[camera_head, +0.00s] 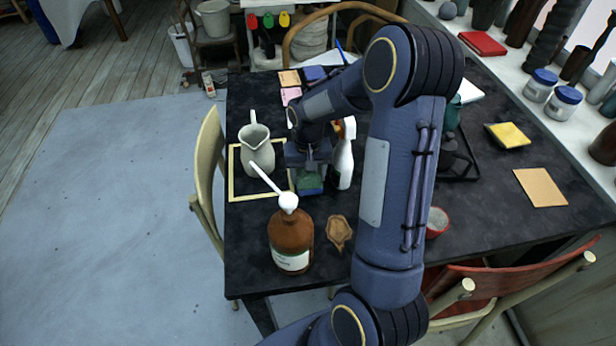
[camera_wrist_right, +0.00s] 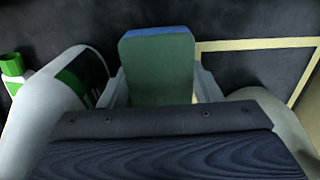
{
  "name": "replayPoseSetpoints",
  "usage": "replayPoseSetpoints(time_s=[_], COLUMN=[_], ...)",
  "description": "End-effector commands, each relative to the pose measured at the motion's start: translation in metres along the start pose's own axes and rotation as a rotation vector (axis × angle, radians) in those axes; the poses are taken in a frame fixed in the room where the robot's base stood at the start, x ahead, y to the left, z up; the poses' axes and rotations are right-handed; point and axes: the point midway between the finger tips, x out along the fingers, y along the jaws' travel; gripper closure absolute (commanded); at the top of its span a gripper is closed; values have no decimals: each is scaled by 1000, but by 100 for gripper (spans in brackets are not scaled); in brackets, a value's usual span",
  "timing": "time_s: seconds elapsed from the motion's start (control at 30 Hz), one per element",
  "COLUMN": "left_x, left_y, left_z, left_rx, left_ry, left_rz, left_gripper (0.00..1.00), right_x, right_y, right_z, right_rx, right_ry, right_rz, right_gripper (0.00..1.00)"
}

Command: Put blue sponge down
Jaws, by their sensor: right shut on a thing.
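My right gripper (camera_head: 308,172) is shut on the blue sponge (camera_head: 310,184), which shows a green face and a blue edge. In the right wrist view the sponge (camera_wrist_right: 158,68) stands upright between the two fingers (camera_wrist_right: 160,88). The gripper is over the black table, at the right side of a pale yellow square outline (camera_head: 233,190). I cannot tell whether the sponge touches the table. The arm hides part of the table behind it. My left gripper is not in view.
A white spray bottle (camera_head: 343,160) stands close to the right of the gripper; a grey pitcher (camera_head: 257,150) stands to its left. A brown bottle (camera_head: 290,240) with a white top and a brown leaf-shaped piece (camera_head: 339,232) are nearer the front edge.

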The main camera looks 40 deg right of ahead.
Motion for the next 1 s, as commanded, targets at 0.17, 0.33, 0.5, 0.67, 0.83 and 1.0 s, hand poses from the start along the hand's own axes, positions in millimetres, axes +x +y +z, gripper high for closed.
replayPoseSetpoints(time_s=[0.17, 0.33, 0.5, 0.67, 0.83, 1.0], left_x=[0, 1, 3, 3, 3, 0], left_y=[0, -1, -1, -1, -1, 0], left_z=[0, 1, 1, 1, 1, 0], left_rx=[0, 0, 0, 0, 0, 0], left_ry=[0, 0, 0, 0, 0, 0], left_rz=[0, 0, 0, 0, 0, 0], left_gripper=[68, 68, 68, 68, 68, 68], right_x=[12, 12, 14, 14, 14, 5], right_y=[0, 0, 0, 0, 0, 0], right_z=[0, 0, 0, 0, 0, 0], right_rx=[0, -1, -1, -1, -1, -1], right_ry=[0, 0, 0, 0, 0, 2], right_rz=[-1, 0, 0, 0, 0, -1], right_gripper=[63, 63, 34, 20, 20, 20])
